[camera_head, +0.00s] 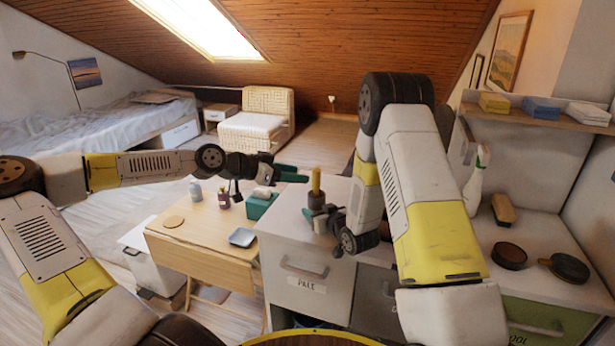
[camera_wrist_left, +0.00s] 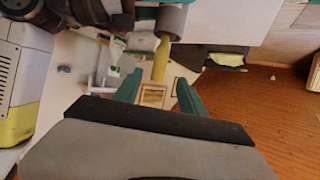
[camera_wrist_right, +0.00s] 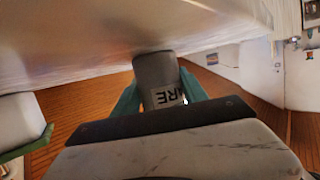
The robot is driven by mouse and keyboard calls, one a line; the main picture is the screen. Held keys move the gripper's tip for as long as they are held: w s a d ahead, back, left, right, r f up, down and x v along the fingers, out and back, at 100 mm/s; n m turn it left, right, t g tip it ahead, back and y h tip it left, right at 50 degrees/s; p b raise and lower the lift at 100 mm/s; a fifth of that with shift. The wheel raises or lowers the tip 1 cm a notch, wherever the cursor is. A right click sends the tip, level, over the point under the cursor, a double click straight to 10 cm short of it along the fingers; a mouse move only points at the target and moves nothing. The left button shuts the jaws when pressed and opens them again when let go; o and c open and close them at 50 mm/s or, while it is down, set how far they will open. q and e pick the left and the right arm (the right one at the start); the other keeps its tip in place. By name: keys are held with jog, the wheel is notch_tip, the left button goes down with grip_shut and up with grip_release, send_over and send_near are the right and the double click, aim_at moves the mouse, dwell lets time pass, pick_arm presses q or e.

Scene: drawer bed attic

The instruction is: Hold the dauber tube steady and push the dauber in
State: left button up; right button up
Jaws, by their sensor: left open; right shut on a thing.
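The dauber tube (camera_wrist_right: 158,78) is a grey cylinder with a lettered label. My right gripper (camera_wrist_right: 160,98) is shut around it, and the tube (camera_head: 317,198) also shows above the white counter in the head view. The yellow dauber (camera_head: 316,178) stands up from the tube's top. In the left wrist view the dauber (camera_wrist_left: 161,60) narrows toward the tube mouth (camera_wrist_left: 170,22); how deep it sits is hidden. My left gripper (camera_head: 291,173) is open and empty, just left of the dauber in the head view. Its fingers (camera_wrist_left: 158,92) point toward the dauber without visible contact.
A wooden table (camera_head: 195,232) at left holds a teal box (camera_head: 260,207), a grey tray (camera_head: 242,237), a round coaster (camera_head: 174,221) and jars.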

pick_arm(q)
jog(key=shift+s+a+r, duration=0.2)
jog(key=shift+s+a, duration=0.1)
jog(key=shift+a, duration=0.15)
pick_arm(e)
jog(key=o, duration=1.6)
jog(key=shift+c, duration=0.2)
